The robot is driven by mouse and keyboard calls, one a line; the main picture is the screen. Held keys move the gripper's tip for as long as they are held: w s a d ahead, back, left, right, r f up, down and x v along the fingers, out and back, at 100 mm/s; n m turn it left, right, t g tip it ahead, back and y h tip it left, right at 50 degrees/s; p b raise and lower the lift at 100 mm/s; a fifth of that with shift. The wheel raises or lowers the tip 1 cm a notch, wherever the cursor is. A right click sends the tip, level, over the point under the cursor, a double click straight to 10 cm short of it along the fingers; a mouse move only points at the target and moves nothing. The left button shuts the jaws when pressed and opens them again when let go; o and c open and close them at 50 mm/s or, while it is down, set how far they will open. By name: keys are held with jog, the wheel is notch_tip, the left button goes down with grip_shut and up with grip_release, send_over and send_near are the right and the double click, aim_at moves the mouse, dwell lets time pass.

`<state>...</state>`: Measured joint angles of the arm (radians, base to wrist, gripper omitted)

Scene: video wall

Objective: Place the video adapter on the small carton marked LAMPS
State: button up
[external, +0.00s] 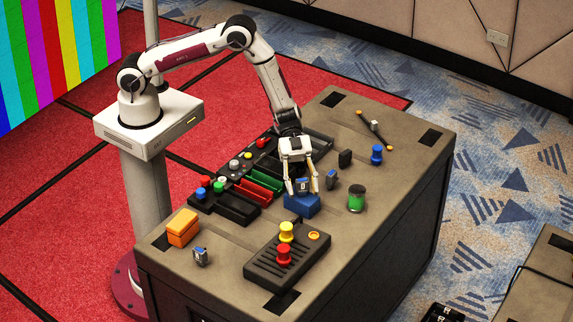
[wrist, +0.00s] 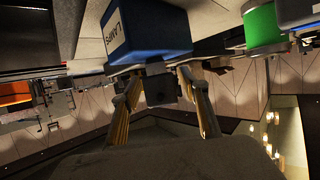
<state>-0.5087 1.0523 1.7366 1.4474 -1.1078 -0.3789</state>
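The small carton marked LAMPS is the blue box (external: 301,206) in the middle of the table; its white label shows in the wrist view (wrist: 128,32). A small dark adapter (external: 302,186) with a blue and white part is at the carton's top, and in the wrist view it is a dark block (wrist: 161,90) against the carton. My gripper (external: 302,188) points down over the carton. Its fingers (wrist: 160,92) stand on both sides of the adapter with narrow gaps, so it looks open around it. The exact contact under the adapter is partly hidden.
Close right are a dark connector (external: 330,180), a black block (external: 345,159) and a green jar (external: 357,198). A black tray (external: 238,208) lies left. In front are a button panel (external: 286,262) and another small adapter (external: 200,257). An orange box (external: 182,228) stands front left.

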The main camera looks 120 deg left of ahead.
jog(key=shift+r, duration=0.15)
jog(key=v, duration=1.2)
dwell(0.3)
jog(key=shift+r, duration=0.1)
dwell(0.5)
